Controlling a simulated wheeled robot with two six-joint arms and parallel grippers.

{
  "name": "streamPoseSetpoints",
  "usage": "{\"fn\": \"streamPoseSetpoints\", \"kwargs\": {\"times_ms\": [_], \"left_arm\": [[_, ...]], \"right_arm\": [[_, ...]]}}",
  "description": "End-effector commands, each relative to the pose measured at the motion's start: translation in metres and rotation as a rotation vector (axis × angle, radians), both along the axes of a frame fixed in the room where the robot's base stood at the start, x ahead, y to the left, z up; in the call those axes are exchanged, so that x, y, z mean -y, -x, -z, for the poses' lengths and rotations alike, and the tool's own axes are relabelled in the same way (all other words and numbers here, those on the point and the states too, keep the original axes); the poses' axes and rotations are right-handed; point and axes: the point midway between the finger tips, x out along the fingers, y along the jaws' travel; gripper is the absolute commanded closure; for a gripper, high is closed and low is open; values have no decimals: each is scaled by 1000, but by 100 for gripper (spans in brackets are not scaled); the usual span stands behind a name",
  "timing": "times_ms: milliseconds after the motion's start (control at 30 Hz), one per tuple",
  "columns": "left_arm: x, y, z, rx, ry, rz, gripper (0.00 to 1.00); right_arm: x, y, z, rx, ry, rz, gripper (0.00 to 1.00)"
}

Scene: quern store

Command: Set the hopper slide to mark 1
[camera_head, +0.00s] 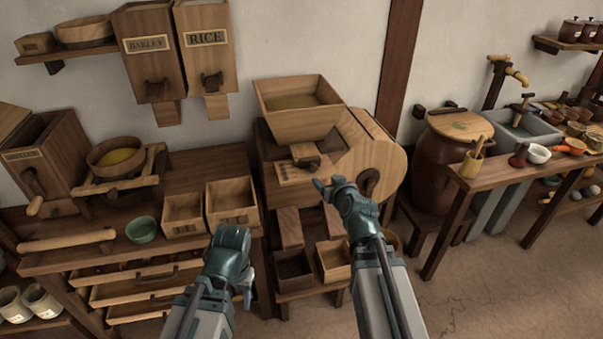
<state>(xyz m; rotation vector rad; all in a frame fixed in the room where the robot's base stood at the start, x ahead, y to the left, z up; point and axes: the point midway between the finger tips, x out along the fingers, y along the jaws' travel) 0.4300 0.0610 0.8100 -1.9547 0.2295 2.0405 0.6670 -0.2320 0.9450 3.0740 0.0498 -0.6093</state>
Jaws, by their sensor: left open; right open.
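The wooden hopper (296,122) of the quern holds grain and sits on the mill frame at centre. My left gripper (246,288) is open and empty, low in front of the left bench.
The round millstone housing (372,150) stands right of the slide. Two small open boxes (231,202) sit on the left bench, near a green bowl (141,230). BARLEY and RICE bins (206,45) hang on the wall. A brown jar (445,165) stands to the right.

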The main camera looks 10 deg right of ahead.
Motion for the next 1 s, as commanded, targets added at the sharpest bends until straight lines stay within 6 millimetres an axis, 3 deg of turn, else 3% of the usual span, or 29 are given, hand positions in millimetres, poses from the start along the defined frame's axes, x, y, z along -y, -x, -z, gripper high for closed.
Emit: {"fn": "streamPoseSetpoints", "kwargs": {"times_ms": [167, 700, 1000], "left_arm": [[0, 0, 3, 0, 0, 0, 50], [0, 0, 43, 0, 0, 1, 50], [0, 0, 52, 0, 0, 1, 50]], "right_arm": [[0, -7, 3, 1, 1, 0, 32], [-4, -100, 43, -1, -1, -2, 32], [-5, -126, 52, -2, 0, -2, 32]]}}
